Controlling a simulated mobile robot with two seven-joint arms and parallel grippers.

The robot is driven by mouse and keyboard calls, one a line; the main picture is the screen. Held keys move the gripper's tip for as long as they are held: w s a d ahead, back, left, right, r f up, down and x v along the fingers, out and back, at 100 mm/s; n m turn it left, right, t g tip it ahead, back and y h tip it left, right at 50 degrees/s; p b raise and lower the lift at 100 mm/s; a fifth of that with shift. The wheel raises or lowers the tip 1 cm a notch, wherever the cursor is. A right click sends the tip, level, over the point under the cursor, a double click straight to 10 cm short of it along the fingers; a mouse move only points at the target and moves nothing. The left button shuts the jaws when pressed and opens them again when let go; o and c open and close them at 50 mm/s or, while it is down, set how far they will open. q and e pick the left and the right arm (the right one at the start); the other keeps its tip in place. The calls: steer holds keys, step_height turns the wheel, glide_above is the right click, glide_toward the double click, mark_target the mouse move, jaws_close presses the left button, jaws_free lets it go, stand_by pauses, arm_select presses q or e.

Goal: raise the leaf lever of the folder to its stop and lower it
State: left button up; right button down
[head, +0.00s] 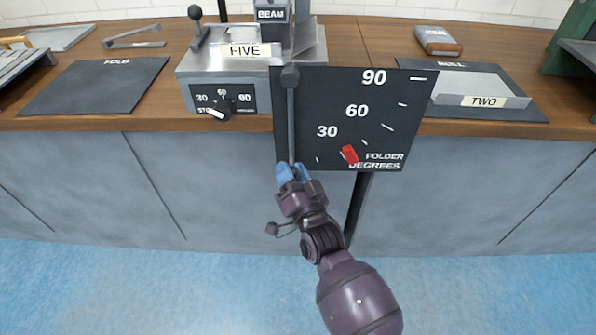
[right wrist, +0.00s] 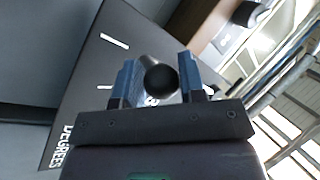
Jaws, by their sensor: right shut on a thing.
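The folder (head: 240,66) is a grey metal block marked FIVE on the bench. Its leaf lever (head: 291,125) is a grey rod running from a dark round end at the top down to my right gripper (head: 290,172). The blue jaws are shut at the rod's lower end. In the right wrist view a dark ball on the lever (right wrist: 160,80) sits between the two jaws (right wrist: 160,88). The black degrees board (head: 310,95) reads 30, 60 and 90; its red pointer (head: 349,153) is low, below the 30. My left gripper is not in view.
A dial (head: 218,112) with stop marks is on the folder's front. The dark FOLD mat (head: 95,86) lies left. On the right, the other mat (head: 520,110) holds a grey sheet piece (head: 475,84) labelled TWO. A dark upright post (head: 356,210) stands below the board, beside my right arm.

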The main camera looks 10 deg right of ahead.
steer(key=shift+a+r, duration=0.15)
steer(key=shift+a, duration=0.1)
steer(key=c, duration=1.1)
jaws_free()
steer(key=o, duration=0.3)
steer(key=shift+w+a, duration=0.1)
steer(key=shift+a, duration=0.05)
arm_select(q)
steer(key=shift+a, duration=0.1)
arm_select(e)
steer(key=shift+o, duration=0.2)
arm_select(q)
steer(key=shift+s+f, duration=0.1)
